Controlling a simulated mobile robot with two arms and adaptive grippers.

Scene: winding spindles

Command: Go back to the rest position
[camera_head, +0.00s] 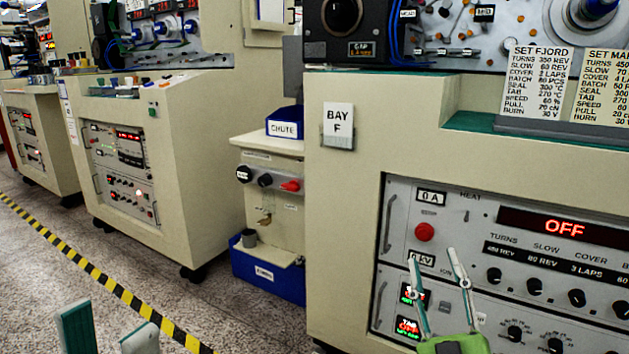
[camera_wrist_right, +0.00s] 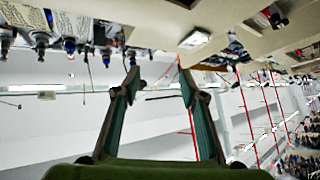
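My right gripper (camera_head: 432,258) points upward in front of the control panel (camera_head: 478,211) of the bay F cabinet. Its two fingers stand apart with nothing between them. In the right wrist view the same gripper (camera_wrist_right: 158,72) is open and empty, and that view looks upside down. My left gripper (camera_head: 107,325) shows only its fingertips at the bottom left edge, over the floor. Its fingertips are apart and nothing shows between them; the rest of it is out of frame.
The bay F cabinet (camera_head: 340,220) fills the right side, close to my right gripper. A chute stand (camera_head: 262,185) with a blue bin (camera_head: 268,275) is left of it. Another cabinet (camera_head: 195,150) stands further left. Black and yellow floor tape (camera_head: 100,274) crosses open floor.

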